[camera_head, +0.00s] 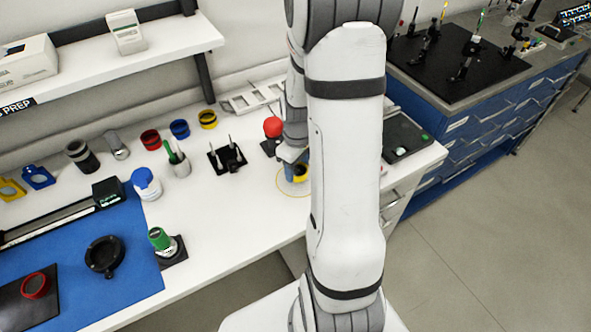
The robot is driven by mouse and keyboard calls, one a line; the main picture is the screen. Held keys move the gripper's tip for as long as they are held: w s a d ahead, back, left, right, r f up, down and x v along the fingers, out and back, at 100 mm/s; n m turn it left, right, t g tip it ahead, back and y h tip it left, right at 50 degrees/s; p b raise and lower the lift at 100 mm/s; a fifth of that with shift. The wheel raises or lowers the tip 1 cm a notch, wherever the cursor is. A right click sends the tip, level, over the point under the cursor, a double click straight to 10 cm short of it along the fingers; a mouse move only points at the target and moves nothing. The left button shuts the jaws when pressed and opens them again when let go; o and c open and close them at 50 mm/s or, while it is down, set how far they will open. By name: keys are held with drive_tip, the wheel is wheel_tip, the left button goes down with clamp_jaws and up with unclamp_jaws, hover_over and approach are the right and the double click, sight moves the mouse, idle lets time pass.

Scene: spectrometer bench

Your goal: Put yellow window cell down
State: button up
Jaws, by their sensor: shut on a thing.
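My gripper (293,160) is at the right part of the white bench, mostly hidden behind my own arm. It is shut on the yellow window cell (301,178), of which only a small yellow part shows low beside the arm. The cell is over or at a thin yellow circle (278,187) marked on the bench top. I cannot tell whether the cell touches the bench.
A red knob (272,127) on a dark base stands just left of my gripper. A black stand with pegs (227,158) is further left. Red (150,140), blue (180,129) and yellow (208,119) ring-shaped pieces stand behind. Bench in front of the circle is clear.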

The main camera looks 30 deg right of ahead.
sight(297, 170)
drive_tip(key=shift+f, duration=1.1)
drive_tip(key=shift+f, duration=0.1)
drive_tip(key=o, duration=1)
wheel_tip(297, 170, up, 12)
drive_tip(key=s+a+r+m+t, duration=0.1)
drive_tip(key=s+a+r, duration=0.2)
drive_tip(key=s+a, duration=0.1)
drive_tip(key=s+a+r+m+t, duration=0.1)
drive_tip(key=s+a+r+m, duration=0.1)
drive_tip(key=s+a+r, duration=0.1)
drive_tip(key=s+a+r+m+t, duration=0.1)
drive_tip(key=s+a+r, duration=0.3)
drive_tip(key=s+a, duration=0.1)
drive_tip(key=shift+s+a+m+b, duration=0.2)
drive_tip(key=shift+s+m+b, duration=0.2)
drive_tip(key=shift+s, duration=0.05)
